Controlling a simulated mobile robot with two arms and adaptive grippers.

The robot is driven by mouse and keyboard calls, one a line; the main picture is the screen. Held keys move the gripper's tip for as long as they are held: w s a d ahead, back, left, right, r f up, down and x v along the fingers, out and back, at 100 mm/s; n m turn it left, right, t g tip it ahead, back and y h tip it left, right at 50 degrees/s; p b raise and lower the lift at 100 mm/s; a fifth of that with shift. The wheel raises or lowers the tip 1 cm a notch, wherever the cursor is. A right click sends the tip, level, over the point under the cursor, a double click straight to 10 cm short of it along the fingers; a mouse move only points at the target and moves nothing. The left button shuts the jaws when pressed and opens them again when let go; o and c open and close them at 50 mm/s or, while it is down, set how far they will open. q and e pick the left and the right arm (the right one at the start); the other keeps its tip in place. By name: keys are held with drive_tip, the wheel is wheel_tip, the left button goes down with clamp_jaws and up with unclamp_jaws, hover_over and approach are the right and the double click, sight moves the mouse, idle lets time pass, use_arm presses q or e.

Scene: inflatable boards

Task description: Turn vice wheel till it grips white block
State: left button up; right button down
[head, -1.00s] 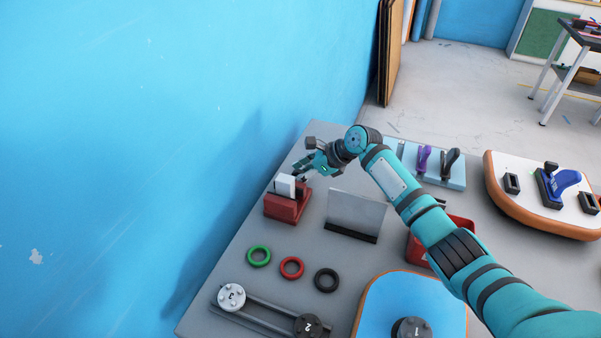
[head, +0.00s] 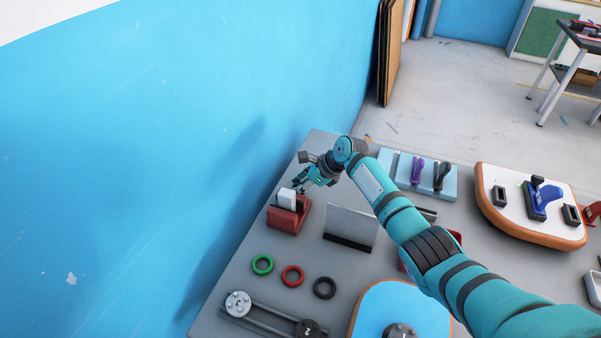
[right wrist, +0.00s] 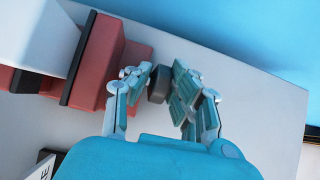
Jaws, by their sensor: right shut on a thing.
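The red vice (head: 288,215) stands near the table's left edge in the head view, with the white block (head: 287,199) upright between its jaws. In the right wrist view the vice (right wrist: 98,62) and the white block (right wrist: 40,35) are at upper left. My right gripper (head: 303,187) is at the vice's far end. In the right wrist view my right gripper (right wrist: 165,85) is shut on the dark vice wheel (right wrist: 158,84), with a finger on each side of it. Whether the jaws touch the block on both sides cannot be told. My left gripper is not in view.
A grey upright plate (head: 350,227) stands right of the vice. Green (head: 262,265), red (head: 292,275) and black (head: 325,288) rings lie in front. A blue wall (head: 150,150) rises left of the table. A tool holder (head: 440,180) stands at the right.

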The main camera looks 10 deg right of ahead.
drive_tip(key=shift+a+r+g+h+p, duration=0.1)
drive_tip(key=shift+r+g+h+p, duration=0.2)
drive_tip(key=shift+p, duration=0.65)
drive_tip(key=shift+w+a+f+g+h, duration=0.1)
drive_tip(key=shift+w+f+g+h, duration=0.15)
drive_tip(key=shift+h, duration=0.25)
drive_tip(key=shift+g+h, duration=0.25)
drive_tip(key=shift+h, duration=0.05)
drive_tip(key=h+b, duration=0.1)
drive_tip(key=b, duration=0.1)
drive_tip(key=g+h+b, duration=0.1)
drive_tip(key=b, duration=0.2)
drive_tip(key=shift+a+f, duration=0.15)
drive_tip(key=shift+f, duration=0.25)
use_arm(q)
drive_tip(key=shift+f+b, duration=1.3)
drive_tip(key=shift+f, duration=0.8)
use_arm(e)
drive_tip(key=shift+r+g+h, duration=0.25)
drive_tip(key=shift+g+h, duration=0.25)
drive_tip(key=c, duration=1.2)
unclamp_jaws()
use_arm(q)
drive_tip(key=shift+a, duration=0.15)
